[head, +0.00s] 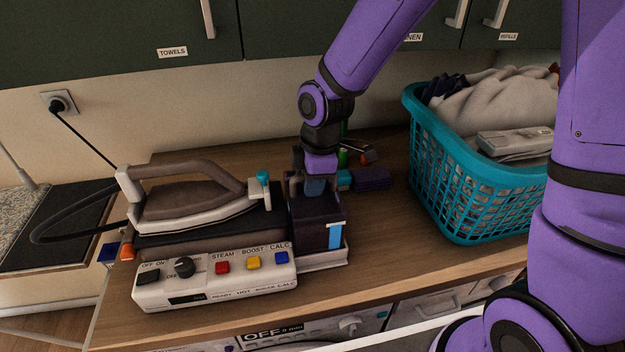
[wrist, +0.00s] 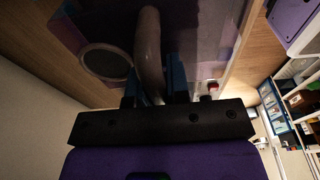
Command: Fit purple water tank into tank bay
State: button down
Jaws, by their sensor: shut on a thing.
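The purple water tank (head: 312,218) is dark and boxy, with a light blue strip on its front right. It stands upright at the right end of the steam station, over the pale tray of the tank bay (head: 325,261). I cannot tell whether it is fully seated. My gripper (head: 315,185) is above the tank and shut on its top handle. In the wrist view, the fingers (wrist: 155,88) close on a curved grey-brown handle (wrist: 150,50) above the see-through tank top (wrist: 195,35), which has a round ring at left.
The steam station panel (head: 215,278) and the iron (head: 190,195) stand left of the tank. A teal laundry basket (head: 480,190) with cloths stands at right. Small items, including a dark purple block (head: 372,178), lie behind. The counter between tank and basket is clear.

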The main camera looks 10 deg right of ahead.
jog(key=shift+f, duration=1.3)
jog(key=c, duration=1)
grip_release()
jog(key=r, duration=0.7)
jog(key=d+r, duration=0.1)
jog(key=r, duration=0.2)
jog(key=shift+s+d+r, duration=0.1)
jog(key=shift+s+r, duration=0.05)
jog(key=shift+r, duration=0.2)
